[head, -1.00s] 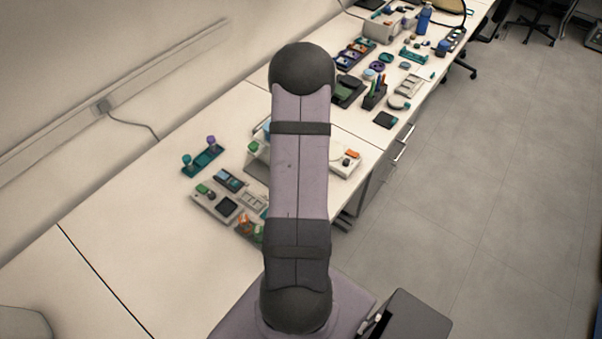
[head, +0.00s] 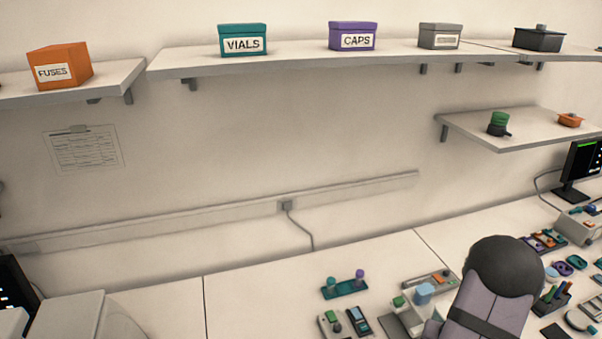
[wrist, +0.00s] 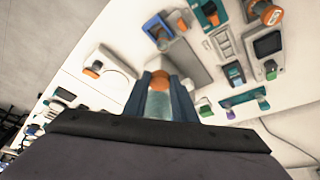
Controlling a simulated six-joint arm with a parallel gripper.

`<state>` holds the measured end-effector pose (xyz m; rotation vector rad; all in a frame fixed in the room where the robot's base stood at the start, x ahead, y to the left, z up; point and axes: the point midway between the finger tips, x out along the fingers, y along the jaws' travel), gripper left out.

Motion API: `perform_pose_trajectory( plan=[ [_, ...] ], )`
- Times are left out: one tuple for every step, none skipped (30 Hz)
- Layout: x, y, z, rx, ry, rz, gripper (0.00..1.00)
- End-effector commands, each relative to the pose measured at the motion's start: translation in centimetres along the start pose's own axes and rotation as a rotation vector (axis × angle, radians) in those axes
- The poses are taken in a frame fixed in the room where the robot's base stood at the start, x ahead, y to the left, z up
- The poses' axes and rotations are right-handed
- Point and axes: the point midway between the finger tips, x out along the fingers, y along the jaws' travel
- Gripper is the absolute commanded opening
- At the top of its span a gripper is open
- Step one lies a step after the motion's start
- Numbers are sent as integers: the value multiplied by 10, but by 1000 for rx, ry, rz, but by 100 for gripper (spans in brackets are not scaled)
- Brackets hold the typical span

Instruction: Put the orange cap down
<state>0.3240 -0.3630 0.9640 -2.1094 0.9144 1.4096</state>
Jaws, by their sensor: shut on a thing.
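In the wrist view my gripper (wrist: 160,92) is shut on the orange cap (wrist: 160,81), which shows between the two dark blue fingers. A pale bluish patch shows below the cap between the fingers; I cannot tell what it is. The gripper is over the bench, close to a grey block (wrist: 180,55). I cannot tell whether the cap touches anything beneath. In the head view my arm's dark rounded joint covers part of the bench, and the gripper and cap are hidden.
A teal rack (head: 345,287) with two knobs stands on the bench. Shelves hold a FUSES box (head: 59,68), VIALS box (head: 242,40) and CAPS box (head: 352,36). Bare bench (head: 260,300) lies left of the rack.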

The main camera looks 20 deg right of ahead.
Motion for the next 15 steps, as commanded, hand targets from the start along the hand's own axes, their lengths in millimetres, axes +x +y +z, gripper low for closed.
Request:
perform_pose_trajectory(
  plan=[
    [0,1,1,-9,-1,-4,4],
    [0,1,2,-15,-1,-6,4],
    [0,2,3,-25,-1,-11,4],
    [0,2,4,-34,-1,-16,4],
    [0,5,8,-49,-2,-21,4],
    [0,8,13,-63,-2,-28,4],
    [0,8,15,-68,-2,-30,4],
    [-1,8,17,-71,-2,-31,4],
    [-1,9,19,-73,-2,-32,4],
    [-1,10,21,-75,-2,-32,4],
    [-1,10,24,-75,-2,-33,4],
    [-2,11,27,-77,-1,-34,4],
    [-2,11,29,-76,-1,-34,4],
    [-2,11,31,-77,-1,-34,4],
    [-2,12,35,-77,-2,-34,4]
  ],
)
